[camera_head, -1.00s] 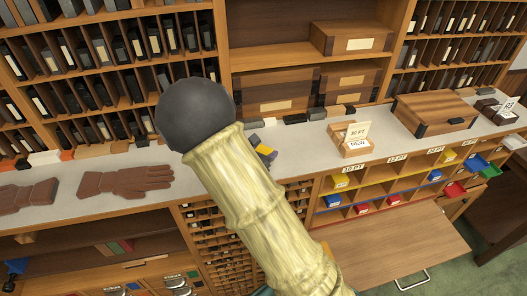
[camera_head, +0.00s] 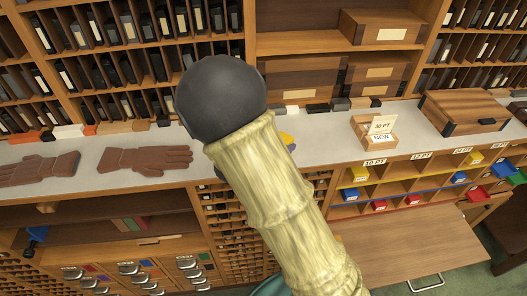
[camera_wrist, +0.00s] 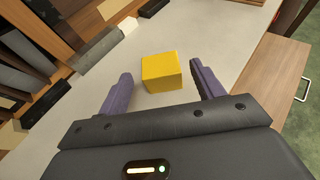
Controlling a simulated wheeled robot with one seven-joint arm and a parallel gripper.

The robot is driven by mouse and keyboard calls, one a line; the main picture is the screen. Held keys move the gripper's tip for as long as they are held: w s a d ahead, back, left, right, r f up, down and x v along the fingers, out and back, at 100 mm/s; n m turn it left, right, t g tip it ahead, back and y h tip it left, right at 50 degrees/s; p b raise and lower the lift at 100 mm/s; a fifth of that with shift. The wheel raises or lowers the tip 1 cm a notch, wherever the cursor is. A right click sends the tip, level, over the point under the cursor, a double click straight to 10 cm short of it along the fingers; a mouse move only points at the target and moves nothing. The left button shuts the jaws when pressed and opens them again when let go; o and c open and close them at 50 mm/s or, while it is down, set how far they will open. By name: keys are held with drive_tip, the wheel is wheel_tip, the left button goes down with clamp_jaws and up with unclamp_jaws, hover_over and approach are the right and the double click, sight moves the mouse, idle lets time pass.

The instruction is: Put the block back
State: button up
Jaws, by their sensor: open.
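A yellow block (camera_wrist: 162,72) sits on the pale counter (camera_wrist: 222,40) in the wrist view. My gripper (camera_wrist: 160,82) is open, with one purple finger to the left of the block and one to the right. The block lies between and slightly beyond the fingertips, and I see no finger touching it. In the head view my own arm hides most of the gripper, and only a bit of yellow (camera_head: 287,138) shows at the arm's right edge.
Dark and pale blocks (camera_wrist: 98,48) line the back of the counter. Brown gloves (camera_head: 145,158) lie at left. A labelled box (camera_head: 374,130) and a wooden case (camera_head: 464,112) stand at right. Below are compartments with coloured bins (camera_head: 478,194) and a pulled-out wooden board (camera_head: 410,245).

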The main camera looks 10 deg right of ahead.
drive_tip(key=b+v, duration=0.2)
drive_tip(key=v, duration=0.6)
drive_tip(key=shift+s+a, duration=0.1)
drive_tip(key=shift+s, duration=0.05)
drive_tip(key=shift+r, duration=0.1)
drive_tip(key=shift+d, duration=0.25)
drive_tip(key=s+d+f+m+g+y, duration=0.2)
drive_tip(key=s+m, duration=0.4)
drive_tip(key=m, duration=0.7)
drive_tip(key=s+d+f+m+g+y, duration=0.3)
drive_tip(key=s+d+m+g+y, duration=0.2)
drive_tip(key=m, duration=0.9)
drive_tip(key=s+y, duration=0.2)
drive_tip(key=shift+d+y, duration=0.2)
drive_tip(key=shift+y, duration=0.1)
drive_tip(key=shift+f, duration=0.1)
